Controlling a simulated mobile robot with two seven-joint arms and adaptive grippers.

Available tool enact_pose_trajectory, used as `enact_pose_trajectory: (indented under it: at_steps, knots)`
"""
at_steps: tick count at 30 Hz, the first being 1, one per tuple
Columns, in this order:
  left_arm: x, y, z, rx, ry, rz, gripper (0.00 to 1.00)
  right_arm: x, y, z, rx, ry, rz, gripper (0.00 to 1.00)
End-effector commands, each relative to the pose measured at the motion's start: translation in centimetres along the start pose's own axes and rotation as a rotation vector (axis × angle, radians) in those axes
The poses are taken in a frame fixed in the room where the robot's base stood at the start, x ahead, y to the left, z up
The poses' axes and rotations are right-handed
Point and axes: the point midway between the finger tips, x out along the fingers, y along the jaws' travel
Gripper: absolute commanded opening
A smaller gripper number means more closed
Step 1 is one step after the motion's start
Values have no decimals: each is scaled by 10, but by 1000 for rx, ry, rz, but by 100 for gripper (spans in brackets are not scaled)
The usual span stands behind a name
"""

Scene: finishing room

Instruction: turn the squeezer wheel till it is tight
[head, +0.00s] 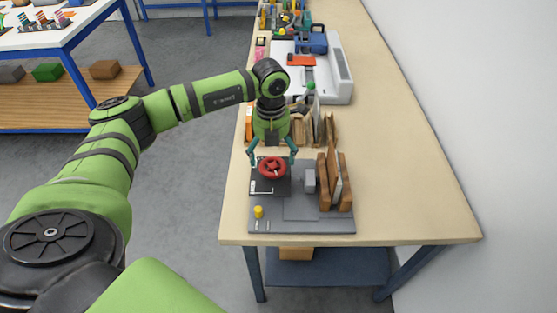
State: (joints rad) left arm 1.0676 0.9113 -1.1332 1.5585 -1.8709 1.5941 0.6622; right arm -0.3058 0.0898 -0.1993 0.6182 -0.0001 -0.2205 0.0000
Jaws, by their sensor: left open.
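The squeezer wheel (272,168) is a red handwheel with a grey middle. It sits over a black plate (264,187) on the left part of a grey base (301,226). My left gripper (273,164) comes down from behind, with one teal finger on each side of the wheel. It is open, and whether the fingers touch the rim I cannot tell. A grey block (309,181) stands right of the wheel, beside upright brown wooden pieces (328,182). My right gripper is not in view.
A small yellow knob (258,212) stands at the base's front left. Upright boards (322,128) stand behind the base, and a white machine (338,75) farther back. The bench (410,180) is clear on the right, up to the wall. Another table (50,38) stands far left.

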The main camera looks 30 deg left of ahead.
Motion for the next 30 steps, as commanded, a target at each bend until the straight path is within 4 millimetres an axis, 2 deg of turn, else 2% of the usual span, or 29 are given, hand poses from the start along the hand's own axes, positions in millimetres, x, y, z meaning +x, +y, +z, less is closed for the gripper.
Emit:
enact_pose_trajectory:
  at_steps: [1, 3, 6, 11, 15, 18, 20, 22, 23, 30]
  knots:
    - [5, 0, -1, 1, 5, 1, 95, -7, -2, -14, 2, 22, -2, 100]
    - [16, -1, -1, 4, 4, 0, 95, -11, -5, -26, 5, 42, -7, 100]
    - [28, -1, 0, 2, 1, -1, 95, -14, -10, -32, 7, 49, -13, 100]
    - [38, -1, 0, 4, 0, 0, 95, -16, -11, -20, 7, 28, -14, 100]
    - [40, -1, 0, 5, -1, 0, 95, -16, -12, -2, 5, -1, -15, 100]
    - [40, -1, 0, 5, -1, 0, 95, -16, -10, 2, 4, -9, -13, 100]
    - [39, -1, 0, 5, -1, 0, 71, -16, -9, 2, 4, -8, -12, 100]
    - [39, -1, 0, 5, -1, -1, 43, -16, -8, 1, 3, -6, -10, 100]
    - [39, -1, 0, 5, -1, -1, 39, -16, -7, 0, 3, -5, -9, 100]
    - [42, -1, 0, 37, 0, -1, 39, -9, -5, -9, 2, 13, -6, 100]
